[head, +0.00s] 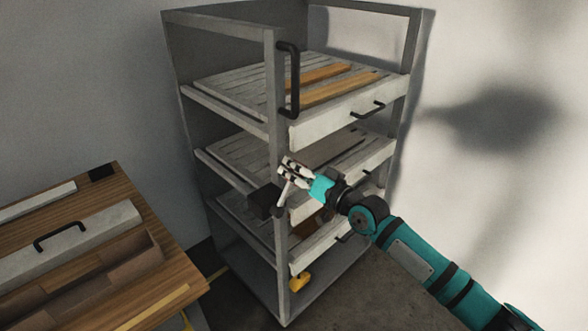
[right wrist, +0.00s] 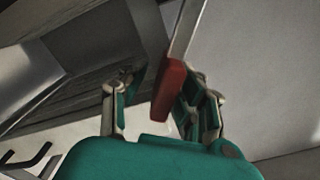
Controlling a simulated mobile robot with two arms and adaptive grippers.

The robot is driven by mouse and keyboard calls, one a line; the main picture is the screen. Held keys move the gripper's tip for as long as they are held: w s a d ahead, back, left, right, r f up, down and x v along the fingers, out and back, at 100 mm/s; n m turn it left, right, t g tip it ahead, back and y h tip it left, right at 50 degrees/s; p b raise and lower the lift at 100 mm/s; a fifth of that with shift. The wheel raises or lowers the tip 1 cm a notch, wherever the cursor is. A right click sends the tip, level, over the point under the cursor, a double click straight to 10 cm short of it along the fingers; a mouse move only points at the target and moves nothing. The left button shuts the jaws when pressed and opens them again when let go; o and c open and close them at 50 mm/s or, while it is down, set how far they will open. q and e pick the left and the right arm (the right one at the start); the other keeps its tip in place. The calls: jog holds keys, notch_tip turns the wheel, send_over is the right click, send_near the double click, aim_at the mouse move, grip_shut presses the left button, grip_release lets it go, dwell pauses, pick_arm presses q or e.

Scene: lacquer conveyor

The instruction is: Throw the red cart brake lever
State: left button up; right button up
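The red brake lever (right wrist: 168,88) shows in the right wrist view as a red bar between the fingers of my right gripper (right wrist: 162,92). It lies close to the right-hand finger, with a clear gap to the left-hand one. I cannot tell whether it touches. In the head view my right gripper (head: 286,169) is open at the cart's near front post, just above a dark block (head: 264,202) on that post. No red shows there, so the lever seems hidden by the gripper. The grey cart (head: 275,90) holds several slatted trays. My left gripper is not in view.
A black upright handle (head: 289,80) is on the cart's near post above my gripper. Tray fronts with black pulls (head: 368,109) face my right arm. A yellow part (head: 299,282) sits low on the cart. A wooden table (head: 170,270) stands at the left.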

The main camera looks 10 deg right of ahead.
jog(key=shift+o, duration=0.4)
jog(key=shift+s, duration=0.1)
jog(key=v, duration=1.2)
jog(key=w+d+f+m+g+h, duration=0.1)
jog(key=d+f+h, duration=0.25)
jog(key=f, duration=0.75)
jog(key=d+f+h, duration=0.2)
jog(key=d+f, duration=0.2)
jog(key=f, duration=0.7)
jog(key=s+d+f+g+h, duration=0.2)
jog(key=s+f, duration=0.2)
jog(key=f, duration=0.4)
jog(key=s+d+f+g+h, duration=0.15)
jog(key=s+f, duration=0.25)
jog(key=f, duration=0.5)
jog(key=s+f+n+g+h, duration=0.1)
jog(key=s+f+g, duration=0.2)
jog(key=s+f, duration=1)
jog(key=s+f+n+g, duration=0.1)
jog(key=s+f+g, duration=0.3)
jog(key=s+f, duration=0.9)
jog(key=s+a+g, duration=0.1)
jog(key=s+a, duration=0.1)
jog(key=s, duration=0.7)
jog(key=s+a+n+g, duration=0.1)
jog(key=s, duration=0.7)
jog(key=shift+s+a+r+h+p, duration=0.3)
jog(key=shift+s+a+r+p, duration=0.1)
jog(key=shift+r, duration=0.05)
